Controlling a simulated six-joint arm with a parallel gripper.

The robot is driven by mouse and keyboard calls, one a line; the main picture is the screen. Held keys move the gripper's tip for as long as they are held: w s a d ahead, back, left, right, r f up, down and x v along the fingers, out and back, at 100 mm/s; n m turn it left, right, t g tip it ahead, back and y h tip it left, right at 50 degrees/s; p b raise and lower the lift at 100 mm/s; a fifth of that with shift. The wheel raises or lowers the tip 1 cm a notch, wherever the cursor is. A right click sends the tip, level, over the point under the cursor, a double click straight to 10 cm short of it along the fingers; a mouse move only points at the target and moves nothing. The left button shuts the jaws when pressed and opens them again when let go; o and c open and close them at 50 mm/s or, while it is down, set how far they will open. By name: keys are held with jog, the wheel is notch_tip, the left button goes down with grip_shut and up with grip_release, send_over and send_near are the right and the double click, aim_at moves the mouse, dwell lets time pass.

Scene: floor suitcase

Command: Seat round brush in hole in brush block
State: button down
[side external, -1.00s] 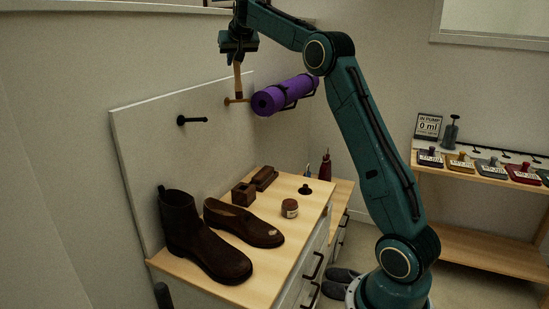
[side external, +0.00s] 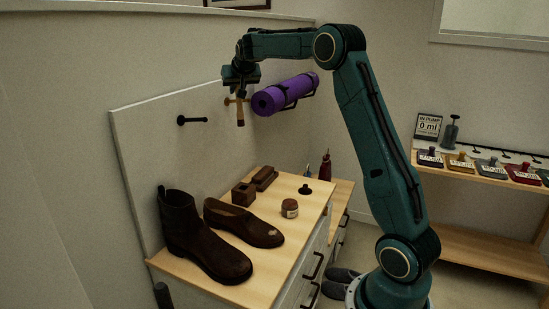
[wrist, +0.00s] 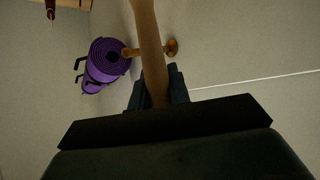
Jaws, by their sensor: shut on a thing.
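My gripper (side external: 240,91) is shut on the round brush (side external: 240,112), a slim tan-brown handle with a darker lower end. The brush hangs roughly upright in front of the back panel, well above the cabinet top. In the wrist view the brush (wrist: 150,50) runs up out of the frame from between the fingers (wrist: 157,97), so its far end is cut off. The brush block (side external: 244,194), a small dark-brown wooden block, sits on the cabinet top below the gripper. A dark opening seems to show in its top, but it is too small to make out clearly.
A boot (side external: 190,235), a low shoe (side external: 240,222), a jar (side external: 290,208) and a brown brush (side external: 265,177) stand on the cabinet top (side external: 255,284). A purple roll (side external: 286,95) sits on a wall rack beside the gripper. A wooden peg (wrist: 171,48) and a black hook (side external: 192,120) stick out nearby.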

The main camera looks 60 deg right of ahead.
notch_tip(320, 180, down, 17)
jog(key=shift+t+h, duration=0.3)
jog(key=shift+t, duration=0.1)
jog(key=shift+f, duration=0.1)
